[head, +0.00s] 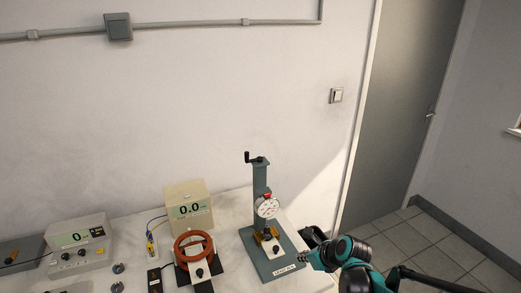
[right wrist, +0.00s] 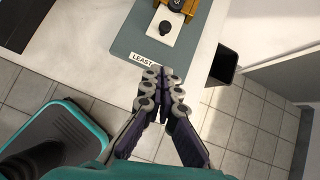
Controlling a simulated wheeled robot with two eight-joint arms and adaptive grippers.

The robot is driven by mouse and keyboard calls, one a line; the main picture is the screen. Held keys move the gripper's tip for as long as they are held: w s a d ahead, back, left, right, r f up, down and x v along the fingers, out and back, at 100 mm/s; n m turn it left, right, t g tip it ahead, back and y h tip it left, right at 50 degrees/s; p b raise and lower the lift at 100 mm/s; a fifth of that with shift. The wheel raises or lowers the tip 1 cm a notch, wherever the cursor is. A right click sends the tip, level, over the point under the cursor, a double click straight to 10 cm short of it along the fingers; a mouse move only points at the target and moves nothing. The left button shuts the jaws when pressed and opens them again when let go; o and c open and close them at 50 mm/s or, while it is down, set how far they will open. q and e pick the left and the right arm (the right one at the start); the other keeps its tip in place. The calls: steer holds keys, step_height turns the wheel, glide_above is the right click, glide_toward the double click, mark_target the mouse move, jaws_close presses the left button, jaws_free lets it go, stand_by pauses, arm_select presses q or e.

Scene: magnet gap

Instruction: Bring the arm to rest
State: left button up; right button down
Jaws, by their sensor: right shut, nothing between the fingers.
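My right gripper (head: 304,257) is at the front right edge of the table, beside the grey stand (head: 261,190) with the dial gauge (head: 266,206). In the right wrist view the gripper (right wrist: 164,76) is shut and empty, its fingertips together near the "LEAST" label (right wrist: 142,60) on the stand's base plate (right wrist: 192,50). I cannot tell whether the fingertips touch the plate. My right arm comes in from the lower right of the head view. My left gripper is not in view.
On the white table (head: 226,243) stand a beige meter (head: 188,208) reading 0.0, a copper-coloured ring coil (head: 194,247) and a grey meter box (head: 77,243). Tiled floor (head: 436,250) lies open before the door (head: 398,120).

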steer(key=s+r+n+h, duration=0.2)
steer(key=s+n, duration=0.8)
steer(key=n, duration=0.4)
steer(key=s+d+r+n+h, duration=0.1)
steer(key=s+r+n, duration=0.2)
steer(key=s+n, duration=0.8)
steer(key=n, duration=0.4)
steer(key=shift+s+d+r+h, duration=0.2)
steer(key=shift+d+r+h, duration=0.05)
steer(key=shift+h, duration=0.15)
